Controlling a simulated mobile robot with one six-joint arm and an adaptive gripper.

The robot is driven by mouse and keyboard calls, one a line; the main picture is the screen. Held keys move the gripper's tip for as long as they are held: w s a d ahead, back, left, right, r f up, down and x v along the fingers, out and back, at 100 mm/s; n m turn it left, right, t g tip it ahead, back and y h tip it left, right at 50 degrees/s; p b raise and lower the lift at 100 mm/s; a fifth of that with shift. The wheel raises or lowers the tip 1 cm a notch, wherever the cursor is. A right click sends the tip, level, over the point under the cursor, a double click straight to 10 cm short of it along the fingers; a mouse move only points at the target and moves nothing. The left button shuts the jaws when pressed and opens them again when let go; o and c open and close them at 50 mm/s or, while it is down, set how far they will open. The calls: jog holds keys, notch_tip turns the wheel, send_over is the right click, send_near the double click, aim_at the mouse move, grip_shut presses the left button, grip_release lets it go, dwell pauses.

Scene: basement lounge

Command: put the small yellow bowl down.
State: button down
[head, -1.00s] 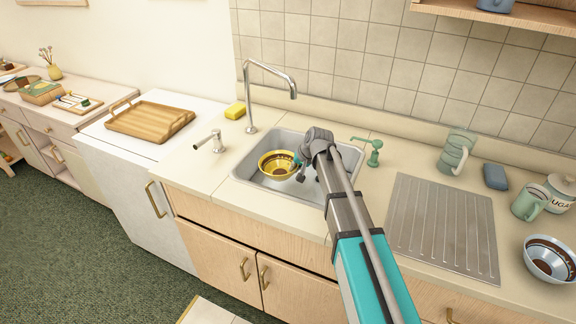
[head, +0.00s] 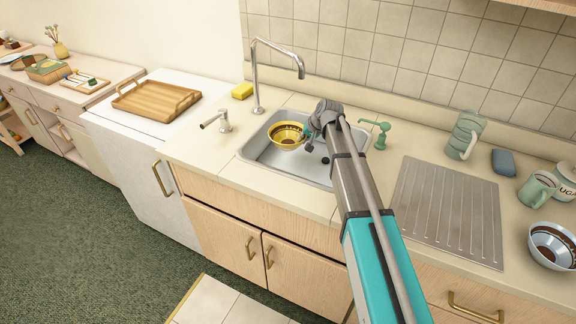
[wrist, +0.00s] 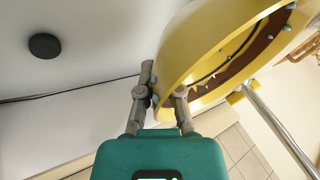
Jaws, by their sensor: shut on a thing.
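The small yellow bowl (head: 287,136) has a brown band inside. In the head view it is over the left part of the sink (head: 262,158), looking nearly level. My gripper (head: 308,134) is at the bowl's right edge, partly hidden by my wrist. In the wrist view the bowl (wrist: 215,50) fills the upper right, and my gripper's two fingers (wrist: 163,100) are shut on its rim. The sink's drain (wrist: 44,46) shows in the wrist view, apart from the bowl. The bowl's underside is hidden in the head view.
A tall tap (head: 258,80) stands behind the sink, with a yellow sponge (head: 242,90) beside it. A green soap dispenser (head: 379,134) is to the right. A ribbed drainboard (head: 448,212) lies right of the sink, bare. A patterned bowl (head: 553,246) is at far right.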

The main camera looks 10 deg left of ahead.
dwell(0.4)
jog(key=b, duration=0.6)
send_over(297, 164)
jog(key=s+d, duration=0.1)
jog(key=d, duration=0.1)
notch_tip(297, 164, down, 6)
jog(key=shift+a+f, duration=0.1)
jog(key=shift+f, duration=0.1)
jog(key=shift+f+b, duration=1.8)
jog(key=shift+b, duration=0.25)
jog(key=shift+f, duration=0.25)
jog(key=c, duration=0.8)
grip_release()
jog(key=shift+r, duration=0.15)
